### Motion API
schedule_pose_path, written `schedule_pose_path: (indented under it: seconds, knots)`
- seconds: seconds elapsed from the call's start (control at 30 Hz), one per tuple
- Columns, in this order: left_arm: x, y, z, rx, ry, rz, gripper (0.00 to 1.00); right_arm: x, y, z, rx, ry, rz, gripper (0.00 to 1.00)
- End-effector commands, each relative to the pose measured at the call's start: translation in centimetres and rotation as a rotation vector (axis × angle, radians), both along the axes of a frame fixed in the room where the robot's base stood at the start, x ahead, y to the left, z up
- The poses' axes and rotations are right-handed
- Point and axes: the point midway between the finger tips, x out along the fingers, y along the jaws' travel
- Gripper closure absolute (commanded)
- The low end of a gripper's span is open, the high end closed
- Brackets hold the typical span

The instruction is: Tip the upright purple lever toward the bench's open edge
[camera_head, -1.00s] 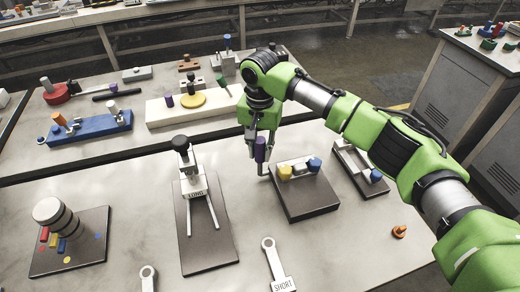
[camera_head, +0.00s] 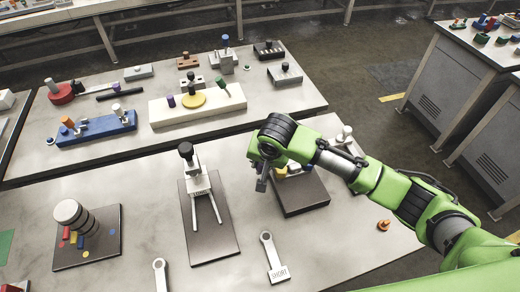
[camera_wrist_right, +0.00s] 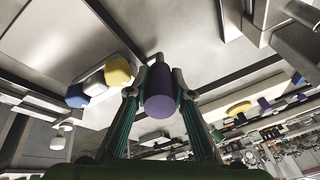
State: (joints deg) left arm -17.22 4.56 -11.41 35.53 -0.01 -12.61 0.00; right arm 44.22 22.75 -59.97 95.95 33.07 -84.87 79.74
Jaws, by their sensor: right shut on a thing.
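The purple lever grip (camera_wrist_right: 160,95) shows in the right wrist view as a thick cylinder with a thinner grey end. My right gripper (camera_wrist_right: 158,76) has one finger on each side of it, shut on it. In the head view my right gripper (camera_head: 262,182) is low, at the left edge of a dark base plate (camera_head: 303,198) with yellow and blue knobs. The gripper hides the purple grip there, so I cannot tell the lever's exact tilt. My left gripper is not in view.
A LONG fixture (camera_head: 212,240) stands left of my gripper. A loose SHORT wrench (camera_head: 273,256) lies nearer, and a small orange piece (camera_head: 383,225) lies to the right. The rear bench carries a blue block (camera_head: 95,129) and a white block (camera_head: 196,106) with pegs.

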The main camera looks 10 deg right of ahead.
Motion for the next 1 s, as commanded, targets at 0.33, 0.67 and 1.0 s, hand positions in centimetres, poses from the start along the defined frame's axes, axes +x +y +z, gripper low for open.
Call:
schedule_pose_path:
  seconds: [0.33,0.67,1.0]
  knots:
    - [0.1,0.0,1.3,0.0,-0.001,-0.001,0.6,-1.9,-0.4,-1.0,0.036,-0.174,-0.001,1.0]
    - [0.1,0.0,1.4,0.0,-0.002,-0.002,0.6,-2.1,-0.5,-1.3,0.044,-0.23,-0.001,1.0]
    - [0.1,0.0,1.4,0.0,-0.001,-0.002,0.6,-2.1,-0.5,-1.3,0.043,-0.23,-0.001,1.0]
